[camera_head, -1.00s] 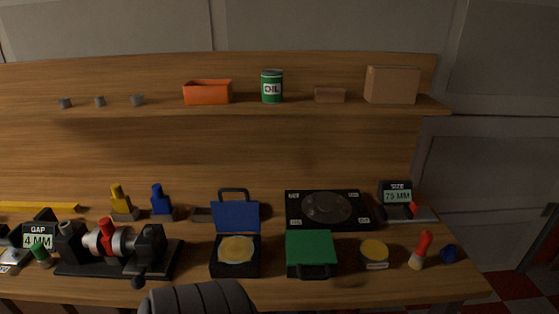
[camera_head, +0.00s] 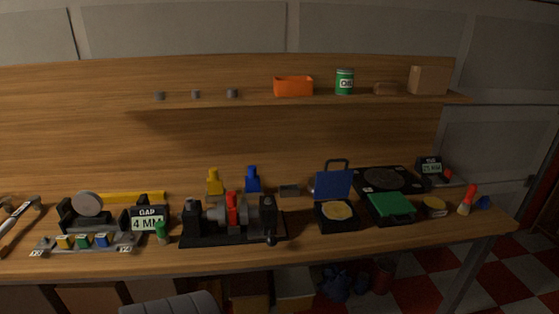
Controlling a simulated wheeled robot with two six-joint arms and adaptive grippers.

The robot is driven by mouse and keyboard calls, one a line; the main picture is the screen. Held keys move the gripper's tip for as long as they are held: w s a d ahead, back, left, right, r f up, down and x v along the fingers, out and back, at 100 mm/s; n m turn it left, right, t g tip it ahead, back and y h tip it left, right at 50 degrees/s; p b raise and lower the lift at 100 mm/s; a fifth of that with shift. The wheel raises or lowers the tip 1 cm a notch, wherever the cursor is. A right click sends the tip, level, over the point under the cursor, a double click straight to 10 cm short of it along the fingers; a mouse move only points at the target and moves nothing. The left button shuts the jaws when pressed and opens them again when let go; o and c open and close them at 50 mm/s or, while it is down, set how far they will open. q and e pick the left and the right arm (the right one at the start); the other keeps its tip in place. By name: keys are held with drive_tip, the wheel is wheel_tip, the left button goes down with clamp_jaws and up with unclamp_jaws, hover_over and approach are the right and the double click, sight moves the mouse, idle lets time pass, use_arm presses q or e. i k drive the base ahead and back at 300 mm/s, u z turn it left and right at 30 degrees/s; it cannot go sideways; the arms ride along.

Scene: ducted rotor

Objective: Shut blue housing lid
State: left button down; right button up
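The blue housing has its lid (camera_head: 333,185) standing open, upright at the back, with a dark handle loop on its top edge. Its black base (camera_head: 338,225) sits on the bench right of centre, and a round yellowish disc (camera_head: 338,210) lies inside. A green-lidded housing (camera_head: 390,206) stands just to its right with its lid down. Neither of my grippers is in view; only a grey ribbed part, likely of my own body, shows at the bottom edge.
A black fixture with a red clamp (camera_head: 232,212) stands left of the blue housing. A black plate with a round disc (camera_head: 385,179) lies behind the green housing. The bench front before the blue housing is clear. A shelf (camera_head: 300,101) runs above.

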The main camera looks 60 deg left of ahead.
sight(330, 184)
drive_tip(key=k, duration=0.35)
drive_tip(key=u, duration=0.9)
